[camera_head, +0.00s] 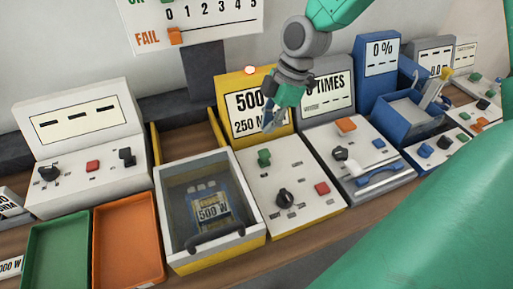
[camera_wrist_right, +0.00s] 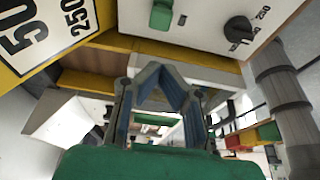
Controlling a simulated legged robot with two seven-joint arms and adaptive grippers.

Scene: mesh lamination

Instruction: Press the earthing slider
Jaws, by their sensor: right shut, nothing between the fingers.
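A green control (camera_head: 264,157), which looks like the slider, sits at the upper left of the white sloped panel (camera_head: 295,180) of the yellow-framed machine. It also shows at the top of the right wrist view (camera_wrist_right: 161,15). Its label is too small to read. My right gripper (camera_head: 270,123) is shut and empty, in front of the machine's yellow display (camera_head: 259,107). It is above the green control in the head view and apart from it. Its fingers (camera_wrist_right: 167,76) also show in the right wrist view. My left gripper is not in view.
The same panel carries a black knob (camera_head: 285,198) and a red button (camera_head: 321,188). A clear-lidded box (camera_head: 212,249) stands to its left, and a machine with a blue handle (camera_head: 379,177) to its right. Orange (camera_head: 128,284) and green (camera_head: 58,283) trays lie at lower left.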

